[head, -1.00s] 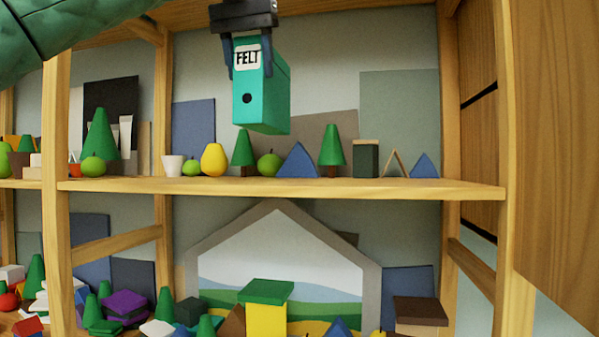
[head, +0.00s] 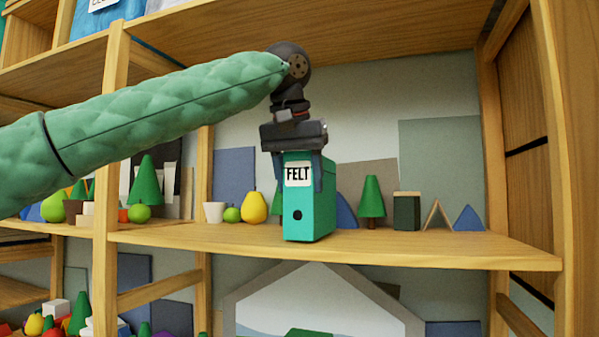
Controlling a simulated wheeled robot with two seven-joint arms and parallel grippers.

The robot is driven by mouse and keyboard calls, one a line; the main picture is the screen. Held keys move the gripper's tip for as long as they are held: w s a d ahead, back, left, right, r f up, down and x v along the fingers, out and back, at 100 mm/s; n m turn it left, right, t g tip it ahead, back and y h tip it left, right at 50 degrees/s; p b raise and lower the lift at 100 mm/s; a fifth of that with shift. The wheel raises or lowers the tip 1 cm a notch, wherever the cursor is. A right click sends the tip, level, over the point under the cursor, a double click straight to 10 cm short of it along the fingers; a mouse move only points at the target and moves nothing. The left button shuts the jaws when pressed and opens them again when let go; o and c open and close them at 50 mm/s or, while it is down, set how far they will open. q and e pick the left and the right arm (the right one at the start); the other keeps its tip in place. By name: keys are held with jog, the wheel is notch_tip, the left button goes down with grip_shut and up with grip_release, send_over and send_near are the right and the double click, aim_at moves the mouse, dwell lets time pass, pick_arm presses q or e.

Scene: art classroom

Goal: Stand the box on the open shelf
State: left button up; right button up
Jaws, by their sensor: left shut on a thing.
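The box (head: 310,208) is a teal-green upright file with a white FELT label and a dark round hole, seen in the head view. My left gripper (head: 303,172) comes down from above and is shut on the box's upper part, one finger on each side. The box is upright with its lower end at the open shelf (head: 400,248), near the front. I cannot tell for sure whether its bottom touches the board. The box hides some items behind it. My right gripper is not in view.
Behind the box stand a yellow pear (head: 254,208), a white cup (head: 214,212), a green cone tree (head: 371,197), a dark green block (head: 406,210) and a blue triangle (head: 468,219). A wooden post (head: 112,190) stands left. The shelf front right of the box is clear.

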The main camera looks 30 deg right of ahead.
pick_arm(q)
jog(key=shift+w+f, duration=0.1)
jog(key=shift+f, duration=0.2)
jog(key=o, duration=1.2)
